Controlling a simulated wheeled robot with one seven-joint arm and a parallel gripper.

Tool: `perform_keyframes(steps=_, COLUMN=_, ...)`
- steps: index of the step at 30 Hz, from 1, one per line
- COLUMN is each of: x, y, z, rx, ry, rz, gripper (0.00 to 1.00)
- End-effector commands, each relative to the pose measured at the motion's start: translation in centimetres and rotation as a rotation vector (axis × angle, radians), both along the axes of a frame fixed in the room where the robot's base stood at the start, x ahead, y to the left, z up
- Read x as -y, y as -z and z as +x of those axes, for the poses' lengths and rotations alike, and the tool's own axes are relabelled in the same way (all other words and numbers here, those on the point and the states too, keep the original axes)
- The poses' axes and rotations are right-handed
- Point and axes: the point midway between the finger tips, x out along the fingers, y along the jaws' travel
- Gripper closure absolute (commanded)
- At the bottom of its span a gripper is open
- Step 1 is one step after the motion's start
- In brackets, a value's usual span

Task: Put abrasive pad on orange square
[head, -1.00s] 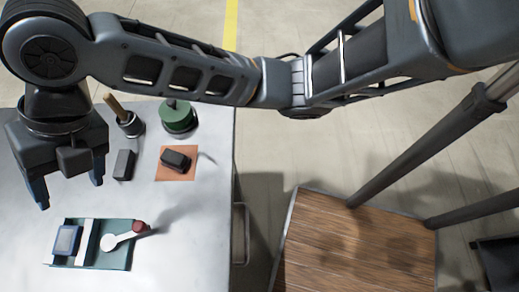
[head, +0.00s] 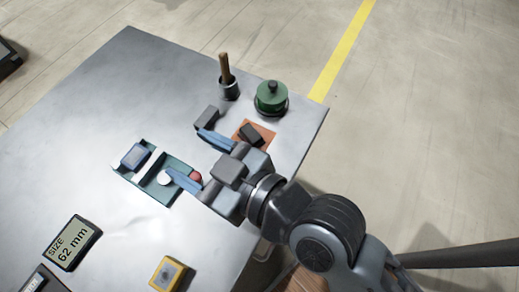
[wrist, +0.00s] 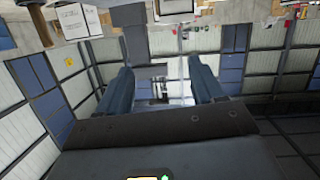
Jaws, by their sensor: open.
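The orange square (head: 266,130) lies on the grey table toward its far right edge. A dark block (head: 250,134), apparently the abrasive pad, rests on it. A second dark grey block (head: 207,116) stands on the table to the left of the square. I cannot tell for sure which of the two is the pad. My gripper (head: 184,153) is open and empty, with its blue fingers spread, and appears in front of the square and beside the green tray. In the wrist view, its fingers (wrist: 160,70) frame a gap with nothing held between them.
The green tray (head: 156,187) holds a blue-faced item (head: 135,156) and a white tool with a red end. A green lidded pot (head: 271,98) and a cup with a wooden handle (head: 229,88) stand behind the square. A size display (head: 72,242) and yellow box (head: 168,273) stand in front.

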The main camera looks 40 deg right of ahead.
Motion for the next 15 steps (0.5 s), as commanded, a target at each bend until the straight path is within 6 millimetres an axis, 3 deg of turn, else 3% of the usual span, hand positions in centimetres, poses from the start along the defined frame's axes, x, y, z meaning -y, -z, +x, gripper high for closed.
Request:
perform_keyframes(steps=1, x=1.0, y=1.2, z=-2.4, rx=-0.034, ry=0.047, rz=0.026, gripper=0.33)
perform_keyframes(steps=7, x=6.4, y=3.3, z=-10.6, rx=-0.082, ry=0.212, rz=0.076, gripper=0.33)
perform_keyframes(steps=12, x=10.7, y=2.8, z=-16.8, rx=-0.079, ry=0.27, rz=0.07, gripper=0.33)
perform_keyframes(steps=15, x=12.5, y=1.8, z=-19.2, rx=-0.066, ry=0.27, rz=0.063, gripper=0.33)
